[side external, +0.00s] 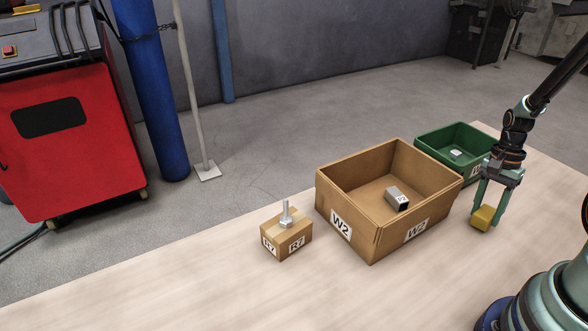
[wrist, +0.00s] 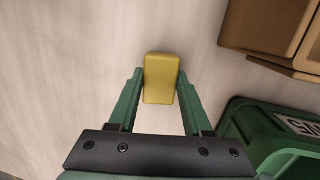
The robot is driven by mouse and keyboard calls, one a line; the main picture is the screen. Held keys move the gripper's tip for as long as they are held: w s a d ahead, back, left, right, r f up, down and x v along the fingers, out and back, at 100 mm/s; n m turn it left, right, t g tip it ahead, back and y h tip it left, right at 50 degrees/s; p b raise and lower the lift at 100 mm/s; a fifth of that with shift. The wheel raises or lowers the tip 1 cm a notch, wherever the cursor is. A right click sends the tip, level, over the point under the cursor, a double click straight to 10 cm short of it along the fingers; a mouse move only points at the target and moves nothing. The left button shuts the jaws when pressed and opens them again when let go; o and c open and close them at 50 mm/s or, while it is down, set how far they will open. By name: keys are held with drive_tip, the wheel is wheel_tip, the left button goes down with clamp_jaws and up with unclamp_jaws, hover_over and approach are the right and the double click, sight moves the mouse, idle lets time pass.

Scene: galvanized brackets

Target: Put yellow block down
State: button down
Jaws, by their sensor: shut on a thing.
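The yellow block (side external: 483,218) is between the fingers of my gripper (side external: 489,208) in the side external view, at the right of the table. In the wrist view, the yellow block (wrist: 161,78) sits between the two green fingertips of my gripper (wrist: 160,85), which is shut on it. The block looks close to the pale table top. I cannot tell whether it touches the surface.
A cardboard box marked W2 (side external: 345,239) holds a grey metal piece (side external: 397,198). A green bin (side external: 432,147) behind it holds a small metal part (side external: 456,154). A small R7 box (side external: 273,248) carries a bolt (side external: 286,216). Bare table (side external: 400,295) lies in front.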

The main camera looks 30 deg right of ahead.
sight(488, 205)
drive_tip(key=shift+f, duration=0.1)
drive_tip(key=shift+c, duration=1.7)
unclamp_jaws()
drive_tip(key=s+d+v, duration=0.1)
drive_tip(key=v, duration=1)
drive_tip(key=w+a+r+n+t, duration=0.1)
drive_tip(key=a+r+n+t, duration=0.1)
drive_tip(key=a+r+n, duration=0.2)
drive_tip(key=w+a+r+n+t+h, duration=0.1)
drive_tip(key=w+a+r+n+t, duration=0.1)
drive_tip(key=a+r+n, duration=0.2)
drive_tip(key=w+a+r+n+t, duration=0.2)
drive_tip(key=a+n, duration=0.6)
drive_tip(key=a, duration=0.6)
wheel_tip(488, 205, up, 3)
drive_tip(key=shift+a+f+n+t+h, duration=0.1)
drive_tip(key=shift+a+n+t+h, duration=0.25)
drive_tip(key=shift+t, duration=0.25)
drive_tip(key=shift+o, duration=0.7)
drive_tip(key=shift+a+n, duration=0.3)
drive_tip(key=shift+n, duration=0.05)
